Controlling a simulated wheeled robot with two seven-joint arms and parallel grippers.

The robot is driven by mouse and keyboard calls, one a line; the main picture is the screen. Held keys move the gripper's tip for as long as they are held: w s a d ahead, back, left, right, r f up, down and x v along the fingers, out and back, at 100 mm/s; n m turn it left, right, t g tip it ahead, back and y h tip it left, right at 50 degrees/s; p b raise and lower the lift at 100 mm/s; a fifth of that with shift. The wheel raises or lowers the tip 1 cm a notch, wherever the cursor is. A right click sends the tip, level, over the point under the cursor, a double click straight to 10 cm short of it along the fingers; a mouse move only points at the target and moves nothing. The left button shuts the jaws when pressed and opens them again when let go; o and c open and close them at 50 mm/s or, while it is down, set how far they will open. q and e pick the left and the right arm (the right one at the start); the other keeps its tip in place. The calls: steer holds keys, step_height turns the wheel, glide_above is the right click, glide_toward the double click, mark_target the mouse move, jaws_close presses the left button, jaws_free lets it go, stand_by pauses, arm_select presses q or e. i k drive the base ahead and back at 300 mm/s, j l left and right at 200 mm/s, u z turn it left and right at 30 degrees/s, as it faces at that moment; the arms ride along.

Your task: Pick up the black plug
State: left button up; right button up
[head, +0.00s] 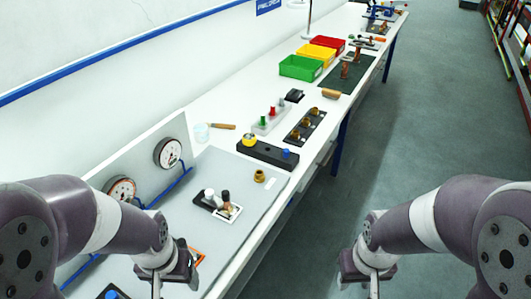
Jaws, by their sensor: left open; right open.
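A small upright piece with a black top (225,197), which looks like the black plug, stands beside a white-topped piece (209,193) on the grey mat. Its lower part is partly hidden by a brass-coloured part on a white card (231,213). My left gripper (172,283) is open at the bottom edge, nearer to me than the black plug and to its lower left. My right gripper (365,284) is open over the floor, right of the bench. The lower ends of both grippers are cut off or hard to make out.
The grey mat (240,180) lies on a long white bench. Two dial gauges (168,152) and blue pipes stand on the left. A black block (267,153) with yellow and blue knobs and a brass fitting (259,176) lie beyond the plug. Coloured bins (301,67) are farther back.

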mark_target(225, 194)
steer(key=i+l+u, duration=0.1)
steer(key=u, duration=0.25)
steer(key=i+l+u, duration=0.1)
steer(key=u, duration=0.25)
steer(key=l+u, duration=0.1)
steer(key=u, duration=0.25)
steer(key=i+l+u, duration=0.1)
steer(key=l, duration=0.35)
steer(key=i+l+u, duration=0.1)
steer(key=i+l, duration=0.15)
steer(key=l, duration=0.2)
steer(key=i+l+u, duration=0.1)
steer(key=l, duration=0.35)
steer(key=i+l+u, duration=0.1)
steer(key=l, duration=0.35)
steer(key=i+l+u, duration=0.1)
steer(key=l, duration=0.4)
steer(key=i, duration=0.05)
